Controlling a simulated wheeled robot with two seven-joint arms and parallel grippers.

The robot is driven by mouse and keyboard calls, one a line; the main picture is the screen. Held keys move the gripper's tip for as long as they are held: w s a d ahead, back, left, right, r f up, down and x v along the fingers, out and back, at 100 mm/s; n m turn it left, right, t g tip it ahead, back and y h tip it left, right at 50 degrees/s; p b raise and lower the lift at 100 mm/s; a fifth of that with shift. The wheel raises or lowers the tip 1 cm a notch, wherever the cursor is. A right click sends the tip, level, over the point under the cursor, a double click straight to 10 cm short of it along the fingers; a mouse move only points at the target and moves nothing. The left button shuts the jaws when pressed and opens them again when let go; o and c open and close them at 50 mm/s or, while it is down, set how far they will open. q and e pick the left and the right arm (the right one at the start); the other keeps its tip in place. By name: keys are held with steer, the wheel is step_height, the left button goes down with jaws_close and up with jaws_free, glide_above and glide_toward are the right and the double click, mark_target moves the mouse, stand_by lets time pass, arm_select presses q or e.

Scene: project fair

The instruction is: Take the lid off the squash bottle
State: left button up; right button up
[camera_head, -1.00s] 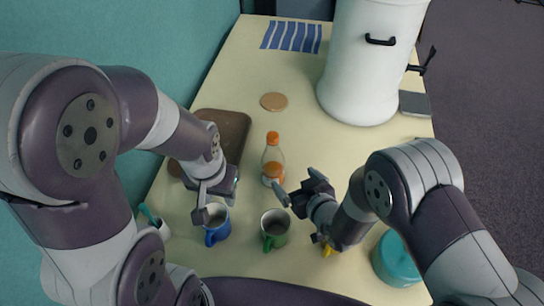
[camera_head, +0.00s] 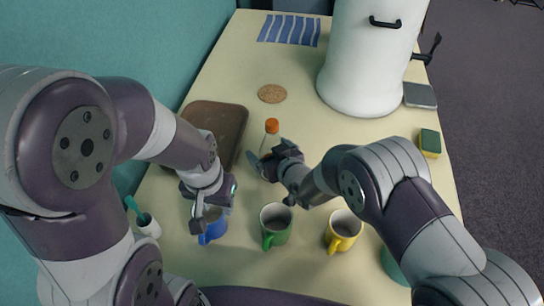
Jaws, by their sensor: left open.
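The squash bottle (camera_head: 265,143) stands upright mid-table, clear with an orange lid (camera_head: 272,125) on top. My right gripper (camera_head: 270,158) is at the bottle's body, below the lid. Its fingers and hand hide the lower bottle, and I cannot tell whether they press on it. My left gripper (camera_head: 210,203) is open and empty, above the blue mug (camera_head: 212,232), left of and nearer than the bottle.
A green mug (camera_head: 275,232) and a yellow mug (camera_head: 343,230) stand in front. A brown tray (camera_head: 218,118) lies left, a cork coaster (camera_head: 272,93) behind the bottle. A big white urn (camera_head: 365,65) stands back right, with a sponge (camera_head: 430,143) at the right edge.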

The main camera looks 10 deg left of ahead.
mark_target(269, 138)
steer(key=shift+d, duration=0.1)
steer(key=c, duration=1)
steer(key=shift+c, duration=0.4)
step_height(269, 138, up, 5)
steer(key=p, duration=0.4)
steer(key=shift+r, duration=0.15)
steer(key=d+r+p, duration=0.5)
steer(key=d+p, duration=0.1)
steer(key=d, duration=0.5)
steer(key=shift+d+r, duration=0.3)
steer(key=shift+r, duration=0.1)
steer(key=shift+w, duration=0.15)
